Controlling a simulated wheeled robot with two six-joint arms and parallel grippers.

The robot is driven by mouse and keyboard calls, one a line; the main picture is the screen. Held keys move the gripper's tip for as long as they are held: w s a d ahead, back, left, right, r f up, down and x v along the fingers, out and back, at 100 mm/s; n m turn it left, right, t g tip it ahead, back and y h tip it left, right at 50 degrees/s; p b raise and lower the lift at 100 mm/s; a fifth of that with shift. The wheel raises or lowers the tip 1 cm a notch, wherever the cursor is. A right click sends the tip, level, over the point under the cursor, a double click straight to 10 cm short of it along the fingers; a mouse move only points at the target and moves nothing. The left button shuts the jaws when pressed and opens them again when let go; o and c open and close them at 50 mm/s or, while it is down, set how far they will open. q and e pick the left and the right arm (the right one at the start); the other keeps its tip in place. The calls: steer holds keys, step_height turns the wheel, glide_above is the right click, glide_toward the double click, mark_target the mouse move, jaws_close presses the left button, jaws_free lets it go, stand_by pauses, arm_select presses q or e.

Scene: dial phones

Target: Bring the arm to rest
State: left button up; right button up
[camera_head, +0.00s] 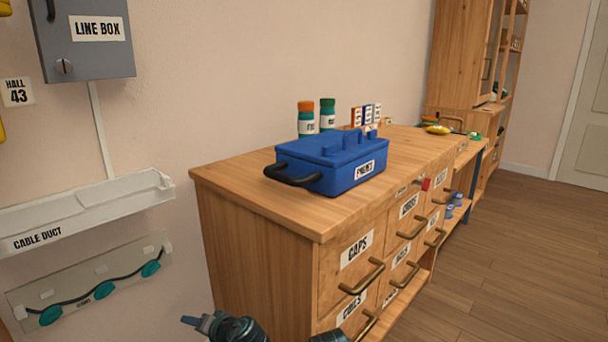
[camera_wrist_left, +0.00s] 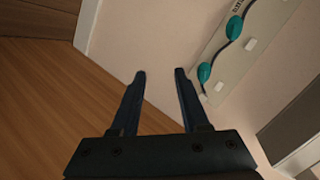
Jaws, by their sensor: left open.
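My left gripper (camera_head: 196,322) shows at the bottom edge of the head view, low in front of the wooden cabinet's left side. In the left wrist view its two dark fingers (camera_wrist_left: 160,73) are apart with nothing between them. They point toward the pale wall, near the strip with teal clips. Most of the left arm is out of the head view. A dark rounded part at the bottom edge, right of the gripper, is mine. My right gripper is not seen.
The wooden cabinet (camera_head: 250,250) has labelled drawers and carries a blue toolbox (camera_head: 320,160) and bottles. On the left wall are the cable duct (camera_head: 90,215), a grey line box (camera_head: 85,45) and the clip strip (camera_head: 100,270). Open wooden floor (camera_head: 520,260) lies to the right.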

arm_select(q)
steer(key=s+d+m+g+h+p, duration=0.1)
steer(key=s+d+g+h+p, duration=0.3)
steer(key=d, duration=0.3)
steer(key=s+d+r+m+g+h+p, duration=0.1)
steer(key=s+d+h+p, duration=0.15)
steer(key=s+d, duration=0.4)
steer(key=s+d+m+g+h+p, duration=0.1)
steer(key=s+d+g+h+p, duration=0.25)
steer(key=d, duration=0.55)
step_height(320, 180, up, 37)
steer(key=t+p, duration=0.1)
steer(key=p, duration=3.6)
steer(key=shift+w+a+r+y+p, duration=0.15)
steer(key=shift+a+y+p, duration=0.1)
steer(key=shift+y+p, duration=0.15)
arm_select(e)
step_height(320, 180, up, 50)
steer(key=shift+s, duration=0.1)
arm_select(q)
steer(key=shift+o, duration=0.2)
